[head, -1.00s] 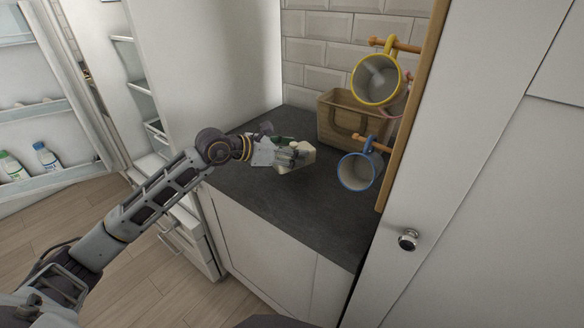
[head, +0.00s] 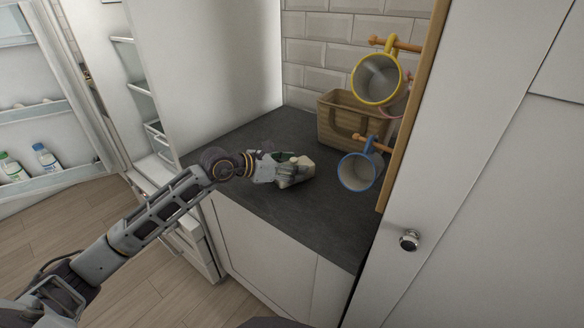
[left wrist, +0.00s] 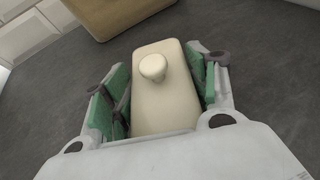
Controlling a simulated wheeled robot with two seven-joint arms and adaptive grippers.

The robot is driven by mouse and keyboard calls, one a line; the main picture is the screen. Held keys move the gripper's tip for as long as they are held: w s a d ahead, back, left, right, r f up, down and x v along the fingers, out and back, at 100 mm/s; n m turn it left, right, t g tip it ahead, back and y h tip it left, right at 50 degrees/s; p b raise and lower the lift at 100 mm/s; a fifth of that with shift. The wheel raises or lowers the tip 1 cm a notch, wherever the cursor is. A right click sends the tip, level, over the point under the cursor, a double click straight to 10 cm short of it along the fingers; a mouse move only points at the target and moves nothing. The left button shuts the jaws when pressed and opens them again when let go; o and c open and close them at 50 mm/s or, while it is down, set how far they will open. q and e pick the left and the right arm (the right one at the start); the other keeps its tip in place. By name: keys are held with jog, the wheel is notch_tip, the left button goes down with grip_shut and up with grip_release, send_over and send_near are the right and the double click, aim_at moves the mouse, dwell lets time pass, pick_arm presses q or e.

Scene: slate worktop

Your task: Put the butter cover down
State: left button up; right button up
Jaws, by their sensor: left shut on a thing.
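The butter cover (left wrist: 168,108) is a cream, rounded oblong lid with a round knob on top. In the left wrist view it sits between the green-padded fingers of my left gripper (left wrist: 160,95), which is shut on it. In the head view the cover (head: 305,164) shows at the tip of my left gripper (head: 294,172), low over the slate worktop (head: 290,212). I cannot tell if its underside touches the worktop. My right gripper is not in view.
A wooden basket (head: 338,122) stands at the back of the worktop. A yellow mug (head: 378,80) and a blue mug (head: 357,172) hang on pegs at the right. An open fridge is at the left. The worktop's front part is clear.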

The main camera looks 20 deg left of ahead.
pick_arm(q)
jog(key=shift+f, duration=0.1)
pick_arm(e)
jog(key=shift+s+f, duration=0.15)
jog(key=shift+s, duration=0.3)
pick_arm(q)
jog(key=o, duration=1.2)
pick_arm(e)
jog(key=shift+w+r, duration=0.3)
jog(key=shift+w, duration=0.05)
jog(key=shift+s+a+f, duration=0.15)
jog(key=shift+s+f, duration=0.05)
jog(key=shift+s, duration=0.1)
pick_arm(q)
jog(key=shift+a, duration=0.1)
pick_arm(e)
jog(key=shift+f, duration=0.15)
